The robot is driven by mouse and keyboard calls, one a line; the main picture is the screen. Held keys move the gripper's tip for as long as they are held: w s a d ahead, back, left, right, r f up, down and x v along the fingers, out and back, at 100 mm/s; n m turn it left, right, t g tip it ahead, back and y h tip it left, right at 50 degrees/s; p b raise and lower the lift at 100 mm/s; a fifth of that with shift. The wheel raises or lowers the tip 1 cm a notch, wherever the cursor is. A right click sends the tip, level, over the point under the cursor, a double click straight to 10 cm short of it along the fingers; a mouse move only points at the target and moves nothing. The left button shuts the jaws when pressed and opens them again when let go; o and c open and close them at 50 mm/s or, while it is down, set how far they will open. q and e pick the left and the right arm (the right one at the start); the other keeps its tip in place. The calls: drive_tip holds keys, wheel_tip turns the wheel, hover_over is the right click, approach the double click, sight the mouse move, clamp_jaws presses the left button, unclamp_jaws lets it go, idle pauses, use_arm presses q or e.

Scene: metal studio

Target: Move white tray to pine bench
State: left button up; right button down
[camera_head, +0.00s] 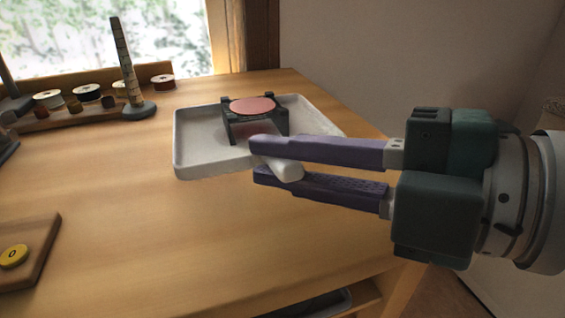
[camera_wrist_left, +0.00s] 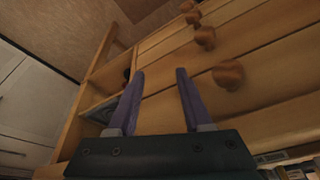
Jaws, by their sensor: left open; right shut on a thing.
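The white tray (camera_head: 195,158) rests on the wooden worktop and carries a dark stand with a pink disc (camera_head: 254,105) on top. My right gripper (camera_head: 258,158) reaches in from the right at the tray's near side. Its purple fingers are closed around a white rounded piece (camera_head: 287,168), which looks like the tray's near rim; the upper finger hides part of the join. My left gripper (camera_wrist_left: 160,72) is open and empty in the left wrist view, facing a wooden drawer front. I cannot tell whether this worktop is the pine bench.
A rack with several spools (camera_head: 88,94) and a dark upright cone (camera_head: 127,70) stand at the back left. A wooden board with a yellow disc (camera_head: 14,256) lies at the near left. The worktop's middle (camera_head: 130,225) is clear. Round drawer knobs (camera_wrist_left: 228,75) stick out near my left gripper.

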sight(286, 231)
wheel_tip(286, 231, down, 4)
drive_tip(key=shift+f+b, duration=0.1)
drive_tip(key=shift+b, duration=1)
drive_tip(key=shift+f, duration=0.1)
drive_tip(key=c, duration=1.2)
unclamp_jaws()
drive_tip(key=shift+o, duration=0.2)
